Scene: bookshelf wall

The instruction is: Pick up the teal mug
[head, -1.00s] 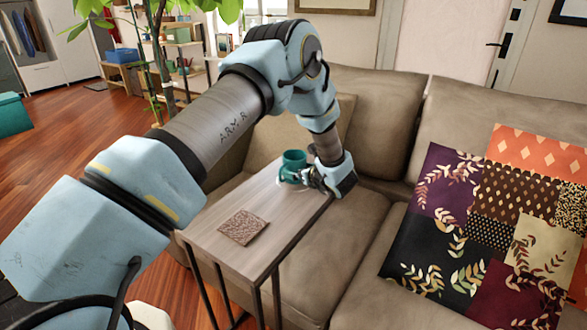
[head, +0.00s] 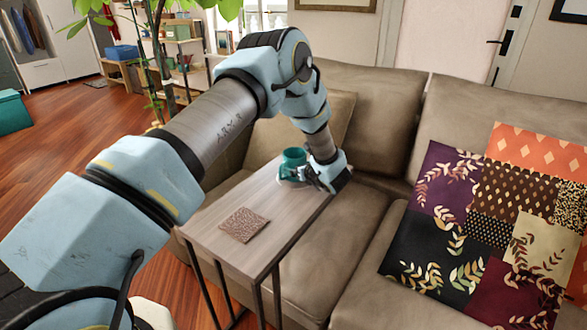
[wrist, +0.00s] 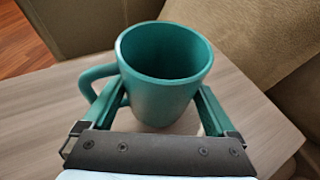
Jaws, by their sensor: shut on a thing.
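The teal mug (head: 293,158) is upright at the far end of the narrow side table (head: 207,238). In the wrist view the mug (wrist: 164,85) is between the two fingers of my gripper (wrist: 160,118), with its handle to the left. My gripper (head: 300,172) is shut on the mug from its near right side in the head view. The mug's lower part is partly hidden by the gripper. I cannot tell whether its base touches the tabletop.
A brown textured coaster (head: 244,224) lies on the near part of the table. A beige sofa (head: 385,110) with a patchwork blanket (head: 490,235) stands close behind and right of the table. A leafy plant (head: 155,60) is at the back left.

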